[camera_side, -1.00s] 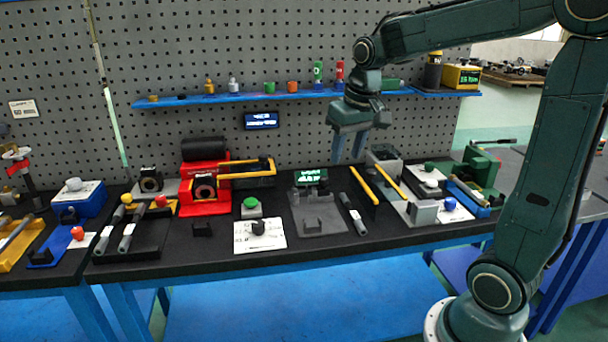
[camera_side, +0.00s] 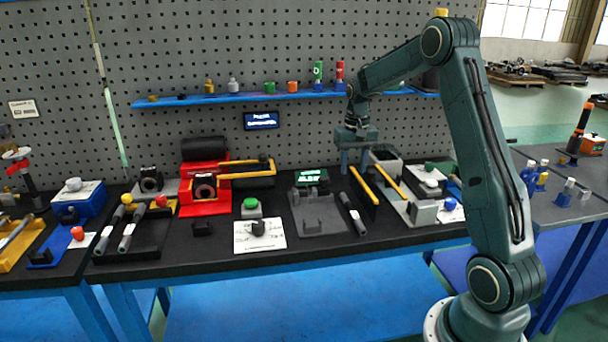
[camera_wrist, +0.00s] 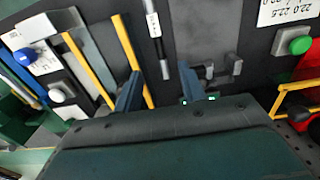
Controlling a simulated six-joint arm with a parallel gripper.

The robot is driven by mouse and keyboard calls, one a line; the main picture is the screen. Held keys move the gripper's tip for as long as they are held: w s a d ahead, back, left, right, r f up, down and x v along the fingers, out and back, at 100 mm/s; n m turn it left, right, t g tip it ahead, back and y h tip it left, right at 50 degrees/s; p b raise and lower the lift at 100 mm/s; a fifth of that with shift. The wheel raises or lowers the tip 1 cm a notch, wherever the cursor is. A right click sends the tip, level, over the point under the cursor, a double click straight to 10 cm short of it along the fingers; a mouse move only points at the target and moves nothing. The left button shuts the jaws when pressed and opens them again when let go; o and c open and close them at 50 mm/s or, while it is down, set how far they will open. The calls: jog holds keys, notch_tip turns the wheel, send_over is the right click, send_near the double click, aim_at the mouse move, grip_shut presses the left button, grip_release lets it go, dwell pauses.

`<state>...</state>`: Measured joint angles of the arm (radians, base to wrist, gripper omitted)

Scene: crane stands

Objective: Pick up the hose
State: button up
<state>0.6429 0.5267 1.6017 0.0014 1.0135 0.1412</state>
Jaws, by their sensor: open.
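No piece is plainly recognisable as a hose. The closest match is a thin dark rod with grey end sleeves (camera_side: 352,213), lying on the black bench top beside a grey fixture plate (camera_side: 322,218). The rod also shows in the wrist view (camera_wrist: 154,28), beyond my fingertips and roughly in line with the gap between them. My gripper (camera_side: 355,171) points down above the back of the bench, behind the rod. In the wrist view my gripper (camera_wrist: 160,69) is open, with nothing between its fingers.
A green button box (camera_side: 251,207) and a red machine (camera_side: 203,190) are to the left. A blue shelf (camera_side: 220,99) runs along the pegboard behind. A narrow bench strip before the rod is clear.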

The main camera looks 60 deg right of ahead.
send_over(351, 208)
jog(key=shift+a+f, duration=0.15)
jog(key=shift+f, duration=2)
jog(key=shift+a+f, duration=0.1)
jog(key=shift+f, duration=2.05)
jog(key=shift+f, duration=0.15)
jog(key=shift+d+f, duration=0.15)
jog(key=shift+f, duration=1.1)
jog(key=shift+d+f, duration=0.1)
jog(key=shift+f, duration=1.1)
jog(key=shift+c, duration=0.4)
grip_shut()
